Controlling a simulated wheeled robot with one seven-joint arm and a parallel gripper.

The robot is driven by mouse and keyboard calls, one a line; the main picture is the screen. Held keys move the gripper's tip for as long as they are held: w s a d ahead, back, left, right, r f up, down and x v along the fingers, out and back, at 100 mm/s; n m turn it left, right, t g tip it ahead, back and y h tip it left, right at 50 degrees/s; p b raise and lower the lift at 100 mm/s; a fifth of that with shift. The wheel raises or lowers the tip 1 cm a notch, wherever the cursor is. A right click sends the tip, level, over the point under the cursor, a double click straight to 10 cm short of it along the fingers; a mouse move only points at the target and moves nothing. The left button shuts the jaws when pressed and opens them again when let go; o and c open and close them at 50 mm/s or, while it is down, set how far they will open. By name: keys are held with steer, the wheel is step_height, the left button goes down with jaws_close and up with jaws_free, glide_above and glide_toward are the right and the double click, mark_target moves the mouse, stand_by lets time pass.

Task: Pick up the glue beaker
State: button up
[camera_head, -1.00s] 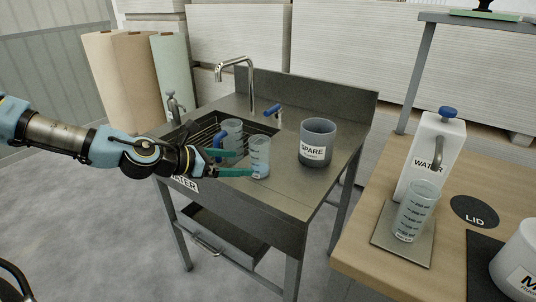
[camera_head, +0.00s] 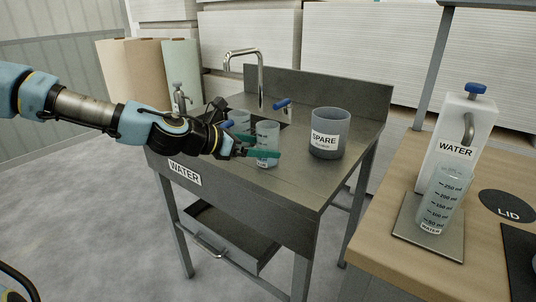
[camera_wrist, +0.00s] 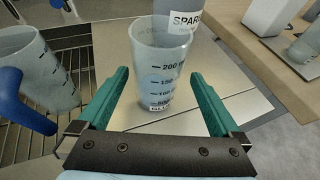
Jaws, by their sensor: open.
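The glue beaker (camera_wrist: 163,62) is a clear, tapered measuring cup with dark marks and a small label low on its front, partly readable as glue. It stands upright on the steel sink top and also shows in the head view (camera_head: 267,136). My gripper (camera_wrist: 160,75) is open, with one green finger on each side of the beaker. A gap shows between each finger and the beaker in the wrist view. In the head view my gripper (camera_head: 264,146) comes from the left, and the near finger covers part of the beaker.
A grey SPARE pot (camera_head: 330,133) stands behind right. The tap (camera_head: 260,75) rises behind. On the wooden bench (camera_head: 385,235) are a WATER dispenser (camera_head: 455,135), another beaker (camera_head: 440,200) and a lid (camera_head: 507,205).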

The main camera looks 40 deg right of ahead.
mark_target(277, 147)
steer(key=shift+w+p+x, duration=0.2)
steer(key=shift+p+x, duration=0.35)
steer(key=shift+x, duration=2.3)
steer(key=shift+r, duration=0.1)
jaws_close()
